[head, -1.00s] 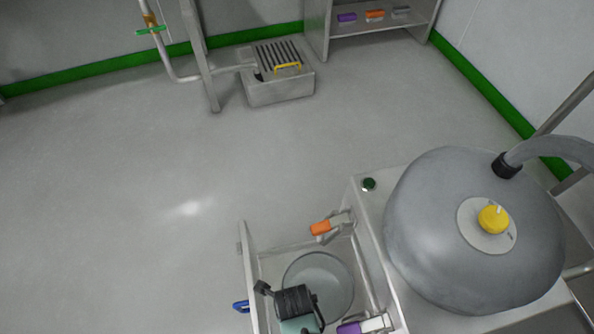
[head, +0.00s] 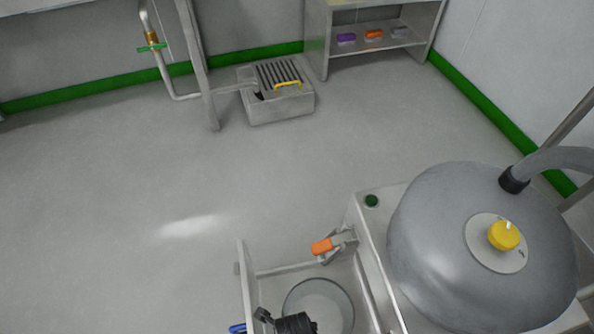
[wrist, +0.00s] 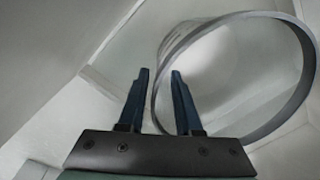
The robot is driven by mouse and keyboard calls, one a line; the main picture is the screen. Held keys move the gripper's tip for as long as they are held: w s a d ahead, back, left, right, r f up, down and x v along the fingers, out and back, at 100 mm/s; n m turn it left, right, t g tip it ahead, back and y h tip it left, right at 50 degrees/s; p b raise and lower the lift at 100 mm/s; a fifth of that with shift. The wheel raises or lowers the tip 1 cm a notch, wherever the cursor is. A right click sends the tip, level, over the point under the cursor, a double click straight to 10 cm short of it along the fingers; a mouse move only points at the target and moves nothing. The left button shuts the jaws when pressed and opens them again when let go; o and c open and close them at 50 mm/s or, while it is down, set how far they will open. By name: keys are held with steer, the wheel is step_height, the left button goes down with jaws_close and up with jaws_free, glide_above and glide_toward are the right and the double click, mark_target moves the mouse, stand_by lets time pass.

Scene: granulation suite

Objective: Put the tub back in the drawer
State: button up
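The tub (head: 338,297), a round, clear, open-topped vessel, sits inside the open drawer (head: 243,270) at the bottom of the head view. My gripper (wrist: 160,72) is at the tub's left side. Its two dark blue fingers are apart, with a clear gap between them. The near-left part of the rim runs down between the fingers, and I see no finger pressed on it. In the head view most of my gripper is cut off by the bottom edge.
A domed steel machine (head: 470,250) with a yellow knob (head: 503,235) stands right of the drawer. An orange-handled clamp (head: 322,246) sits at the drawer's back corner. A floor drain box (head: 280,112) and shelf (head: 375,45) stand far off. The floor at left is clear.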

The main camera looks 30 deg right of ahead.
step_height(320, 180, up, 12)
steer(key=p, duration=0.6)
steer(key=shift+s+a+r+p, duration=0.15)
steer(key=shift+a+p, duration=0.1)
steer(key=shift+p, duration=0.15)
